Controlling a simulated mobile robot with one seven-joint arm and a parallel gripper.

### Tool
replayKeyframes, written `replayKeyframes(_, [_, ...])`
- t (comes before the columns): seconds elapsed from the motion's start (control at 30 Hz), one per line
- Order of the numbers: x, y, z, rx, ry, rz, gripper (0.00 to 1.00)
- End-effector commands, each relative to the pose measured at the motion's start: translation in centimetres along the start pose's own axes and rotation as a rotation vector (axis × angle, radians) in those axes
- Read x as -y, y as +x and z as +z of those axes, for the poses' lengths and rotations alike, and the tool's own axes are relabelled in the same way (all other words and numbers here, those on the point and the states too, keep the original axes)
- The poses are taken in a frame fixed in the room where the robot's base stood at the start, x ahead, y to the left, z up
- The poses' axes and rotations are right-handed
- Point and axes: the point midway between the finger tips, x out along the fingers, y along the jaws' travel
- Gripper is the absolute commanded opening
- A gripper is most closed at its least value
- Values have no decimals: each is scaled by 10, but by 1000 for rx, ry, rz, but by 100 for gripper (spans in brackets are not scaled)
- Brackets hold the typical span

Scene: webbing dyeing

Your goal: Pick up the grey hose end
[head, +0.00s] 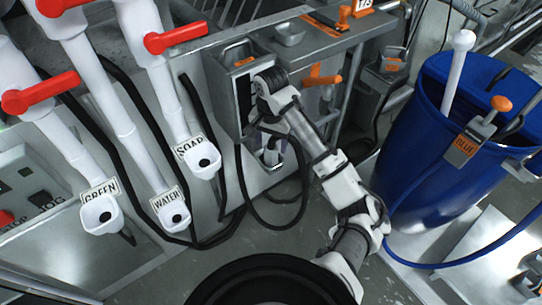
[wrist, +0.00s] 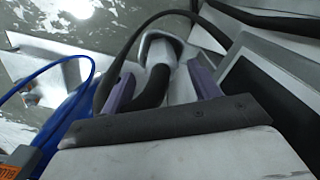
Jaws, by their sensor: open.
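The grey hose end (head: 271,157) hangs low beside the grey box in the head view, partly covered by my arm. In the wrist view, a pale grey hose end (wrist: 160,47) with a squared rim lies just beyond the fingertips, with a thick black hose running from it. My gripper (wrist: 163,76) is open, its two purple fingers on either side of the hose end and hose. I cannot tell whether either finger touches it. In the head view my gripper (head: 268,142) points down by the box, mostly hidden by my wrist.
White pipes with red valves end in spouts labelled GREEN (head: 100,214), WATER (head: 173,216) and SOAP (head: 204,160) at left. A blue barrel (head: 425,150) stands at right with a BLUE-labelled hose end (head: 468,142). Black hoses loop below the grey box (head: 228,105).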

Motion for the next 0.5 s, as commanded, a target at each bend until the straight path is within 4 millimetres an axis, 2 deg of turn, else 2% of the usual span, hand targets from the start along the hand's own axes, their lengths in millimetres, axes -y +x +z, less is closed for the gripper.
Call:
replayKeyframes(0.33, [1,41,1,3,1,0,62])
replayKeyframes(0.5, [0,52,1,1,0,0,62])
